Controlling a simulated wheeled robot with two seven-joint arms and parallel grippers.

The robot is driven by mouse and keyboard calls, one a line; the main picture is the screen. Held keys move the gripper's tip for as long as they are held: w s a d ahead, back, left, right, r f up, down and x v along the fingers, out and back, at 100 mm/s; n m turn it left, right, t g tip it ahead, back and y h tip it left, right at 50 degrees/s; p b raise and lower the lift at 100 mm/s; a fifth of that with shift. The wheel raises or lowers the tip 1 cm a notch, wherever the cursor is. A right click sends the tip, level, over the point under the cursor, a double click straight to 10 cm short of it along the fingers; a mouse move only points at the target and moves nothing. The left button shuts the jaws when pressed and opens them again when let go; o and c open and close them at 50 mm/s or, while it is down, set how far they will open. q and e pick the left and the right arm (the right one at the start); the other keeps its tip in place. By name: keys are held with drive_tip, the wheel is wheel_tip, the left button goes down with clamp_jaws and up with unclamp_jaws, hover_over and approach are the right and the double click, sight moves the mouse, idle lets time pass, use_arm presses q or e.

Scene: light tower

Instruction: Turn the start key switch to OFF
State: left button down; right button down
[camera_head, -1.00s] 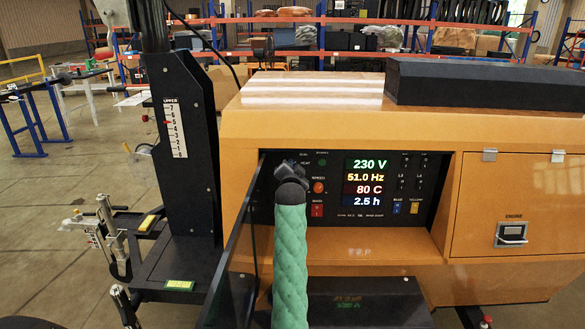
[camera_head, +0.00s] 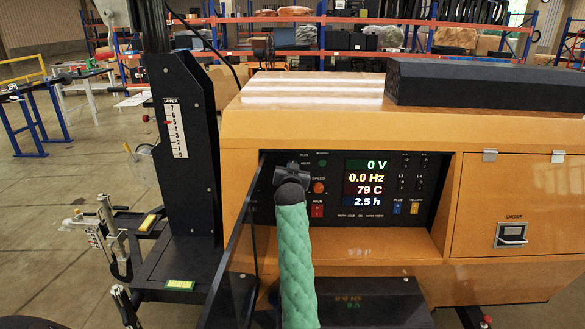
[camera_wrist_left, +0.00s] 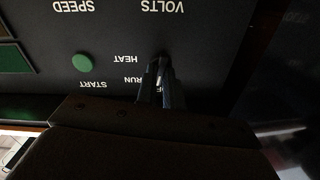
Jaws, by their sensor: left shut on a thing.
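The control panel (camera_head: 432,190) is set into the yellow light tower body, with a lit display (camera_head: 371,183) reading 0 V, 0.0 Hz, 79 C and 2.5 h. My left gripper (camera_head: 290,166) is at the panel's upper left, where the start key switch is; the arm hides the switch in the head view. In the left wrist view the gripper fingers (camera_wrist_left: 158,85) are shut on the key switch (camera_wrist_left: 163,62), beside upside-down RUN and HEAT labels. The green start button (camera_wrist_left: 82,62) is left of it. The key's exact angle is hard to read. My right gripper is not in view.
An orange-red knob (camera_head: 319,187) and a red switch (camera_head: 317,210) sit close beside my left arm. A dark open door (camera_head: 236,262) stands left of the panel recess. A closed engine door (camera_head: 510,205) is at the right.

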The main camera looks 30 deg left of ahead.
use_arm(q)
drive_tip(key=shift+n, duration=1.1)
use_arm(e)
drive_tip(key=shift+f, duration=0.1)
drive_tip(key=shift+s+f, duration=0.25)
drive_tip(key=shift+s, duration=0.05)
use_arm(q)
drive_tip(key=c, duration=1.5)
unclamp_jaws()
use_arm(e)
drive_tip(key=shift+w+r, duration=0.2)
use_arm(q)
drive_tip(key=shift+a, duration=0.1)
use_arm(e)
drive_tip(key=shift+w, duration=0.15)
